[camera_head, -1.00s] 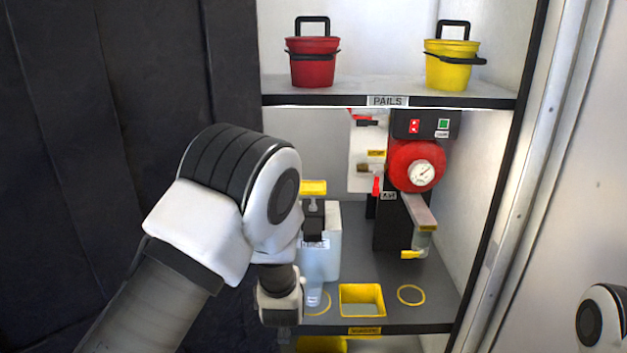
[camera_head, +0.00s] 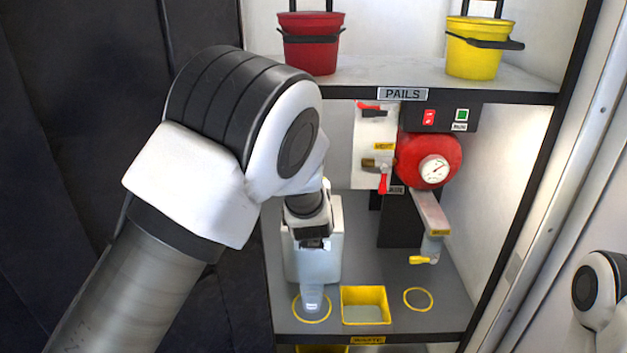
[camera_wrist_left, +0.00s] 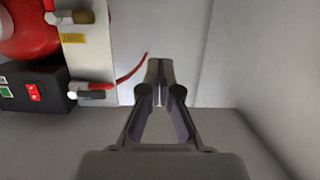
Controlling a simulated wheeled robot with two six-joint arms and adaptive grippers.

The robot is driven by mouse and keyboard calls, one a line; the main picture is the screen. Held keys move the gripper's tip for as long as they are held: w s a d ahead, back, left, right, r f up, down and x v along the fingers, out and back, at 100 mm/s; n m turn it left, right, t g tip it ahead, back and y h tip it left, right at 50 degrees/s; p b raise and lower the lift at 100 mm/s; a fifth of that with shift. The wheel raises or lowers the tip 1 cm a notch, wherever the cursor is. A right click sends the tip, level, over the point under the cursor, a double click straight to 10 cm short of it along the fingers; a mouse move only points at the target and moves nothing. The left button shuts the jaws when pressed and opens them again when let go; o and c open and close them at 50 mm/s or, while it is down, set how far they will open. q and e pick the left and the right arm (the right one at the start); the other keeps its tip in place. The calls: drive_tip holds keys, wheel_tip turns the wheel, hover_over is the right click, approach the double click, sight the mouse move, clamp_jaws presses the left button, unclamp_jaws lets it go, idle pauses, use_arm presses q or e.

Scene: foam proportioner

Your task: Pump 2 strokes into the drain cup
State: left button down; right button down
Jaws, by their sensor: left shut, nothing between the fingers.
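A pale container (camera_head: 328,250) stands on the lower shelf, left of centre. My left arm covers its top, so the pump head is hidden. A clear cup (camera_head: 312,299) stands below its front, inside a yellow ring on the shelf. My left gripper is over the container's top in the head view, with its fingers hard to make out there. In the left wrist view its fingers (camera_wrist_left: 160,68) are together and empty. Whether they touch the pump cannot be seen. My right gripper is out of view.
A yellow bin (camera_head: 365,293) and an empty yellow ring (camera_head: 418,299) sit right of the cup. A red tank with gauge (camera_head: 430,160) and valves is behind. Red (camera_head: 311,45) and yellow (camera_head: 473,50) pails stand above on the PAILS shelf (camera_head: 460,94).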

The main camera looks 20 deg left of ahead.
use_arm(q)
drive_tip(key=p+x, duration=0.1)
drive_tip(key=x, duration=0.4)
drive_tip(key=p+x, duration=0.1)
drive_tip(key=x, duration=0.4)
drive_tip(key=shift+w+a+f+p, duration=0.1)
drive_tip(key=shift+a+f+p, duration=0.15)
drive_tip(key=shift+p, duration=0.15)
drive_tip(key=f, duration=0.3)
drive_tip(key=shift+w+a+p, duration=0.1)
drive_tip(key=shift+w+p, duration=0.25)
drive_tip(key=shift+p, duration=0.05)
drive_tip(key=shift+f, duration=0.6)
drive_tip(key=shift+s, duration=0.1)
drive_tip(key=shift+f, duration=0.2)
wheel_tip(320, 180, down, 5)
drive_tip(key=b, duration=0.4)
drive_tip(key=shift+f, duration=0.1)
drive_tip(key=shift+s, duration=0.1)
